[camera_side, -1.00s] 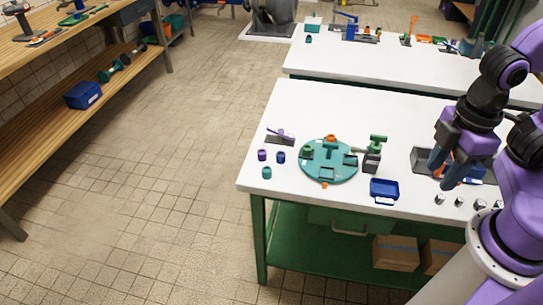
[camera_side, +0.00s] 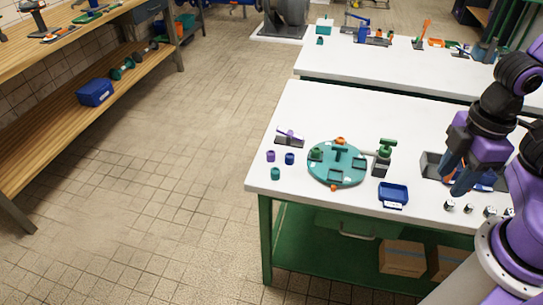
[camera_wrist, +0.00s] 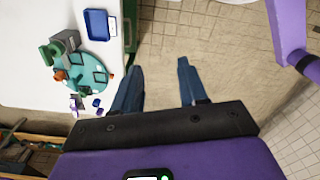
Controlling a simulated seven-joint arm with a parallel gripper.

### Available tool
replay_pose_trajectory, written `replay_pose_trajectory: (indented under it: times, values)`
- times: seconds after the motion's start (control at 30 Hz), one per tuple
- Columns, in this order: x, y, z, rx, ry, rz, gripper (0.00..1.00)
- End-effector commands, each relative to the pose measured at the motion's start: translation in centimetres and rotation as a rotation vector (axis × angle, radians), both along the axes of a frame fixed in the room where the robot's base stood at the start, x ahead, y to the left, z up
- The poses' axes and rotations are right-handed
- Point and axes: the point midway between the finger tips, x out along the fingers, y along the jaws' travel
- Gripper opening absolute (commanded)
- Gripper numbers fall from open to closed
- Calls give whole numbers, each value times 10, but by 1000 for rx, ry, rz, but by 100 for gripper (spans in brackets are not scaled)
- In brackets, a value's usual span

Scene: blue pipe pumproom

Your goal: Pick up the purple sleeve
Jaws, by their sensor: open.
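The purple sleeve (camera_side: 271,156) is a small upright cylinder near the left edge of the white table. A dark blue sleeve (camera_side: 290,158) stands just to its right, and a teal sleeve (camera_side: 276,174) stands nearer the front edge. My gripper (camera_side: 461,184) hangs over the right part of the table, far to the right of the purple sleeve. In the wrist view its two blue fingers (camera_wrist: 161,70) are apart with nothing between them. The small parts at the left of that view are too small to tell apart surely.
A round teal turntable (camera_side: 337,177) with blocks on it lies right of the sleeves. A purple-handled part (camera_side: 290,137) is behind them.

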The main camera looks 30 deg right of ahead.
Motion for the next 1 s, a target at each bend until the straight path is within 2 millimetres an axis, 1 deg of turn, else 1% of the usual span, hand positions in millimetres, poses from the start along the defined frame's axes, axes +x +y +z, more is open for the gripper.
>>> replay_pose_trajectory:
  times: [0.03, 0.07, 0.1, 0.37, 0.47, 0.57, 0.77, 0.8, 1.0]
  values:
    - [0, 0, 0, 0, 0, 0, 46]
    - [0, 0, 0, 0, 0, 0, 56]
    - [0, 0, 0, 0, 0, 0, 61]
    - [0, 0, 0, -1, 0, 1, 61]
    - [8, 5, 1, -16, -6, 17, 61]
    - [27, 18, 1, -58, -22, 60, 61]
    - [92, 63, -2, -204, -69, 209, 61]
    - [105, 73, -3, -234, -77, 240, 61]
    - [168, 120, -16, -394, -109, 390, 61]
